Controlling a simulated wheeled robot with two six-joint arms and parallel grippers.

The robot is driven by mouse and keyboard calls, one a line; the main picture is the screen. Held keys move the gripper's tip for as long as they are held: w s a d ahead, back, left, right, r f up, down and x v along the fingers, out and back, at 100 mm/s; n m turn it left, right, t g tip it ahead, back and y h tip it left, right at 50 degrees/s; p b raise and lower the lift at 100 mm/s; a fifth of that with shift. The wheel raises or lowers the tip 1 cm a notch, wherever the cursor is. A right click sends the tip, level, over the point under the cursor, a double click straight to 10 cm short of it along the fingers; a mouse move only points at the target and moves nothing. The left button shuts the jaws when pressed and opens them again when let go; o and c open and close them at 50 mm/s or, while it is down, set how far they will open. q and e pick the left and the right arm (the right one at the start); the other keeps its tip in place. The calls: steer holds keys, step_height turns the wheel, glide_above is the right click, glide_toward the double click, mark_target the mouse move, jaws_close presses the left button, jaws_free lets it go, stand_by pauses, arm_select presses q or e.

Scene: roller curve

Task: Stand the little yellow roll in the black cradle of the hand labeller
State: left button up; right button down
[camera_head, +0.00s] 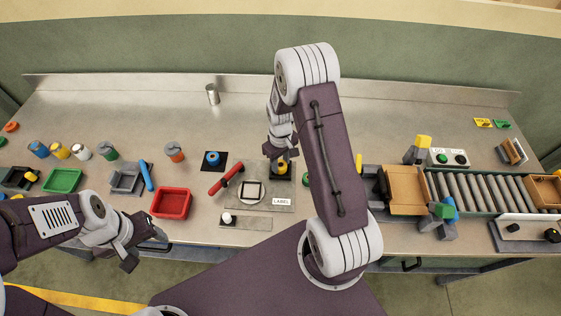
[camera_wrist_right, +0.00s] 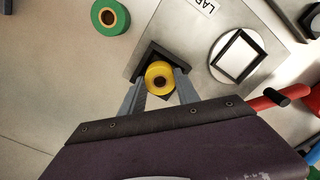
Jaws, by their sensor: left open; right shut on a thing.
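The labeller's metal plate (camera_head: 263,200) carries a LABEL tag and a dark square frame. My left gripper (camera_head: 135,247) is open and empty at the table's front left edge.
A green roll (camera_wrist_right: 108,17) lies near the cradle. A red handle (camera_head: 226,180), a blue roll on a black pad (camera_head: 212,159) and a red tray (camera_head: 171,203) are left of the labeller. A roller conveyor (camera_head: 480,190) stands at the right. The back of the table is mostly clear.

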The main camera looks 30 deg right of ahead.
steer(key=shift+f, duration=0.5)
stand_by(0.6)
steer(key=shift+c, duration=2.1)
jaws_free()
step_height(320, 180, up, 9)
steer(key=p, duration=0.7)
steer(key=shift+r, duration=0.1)
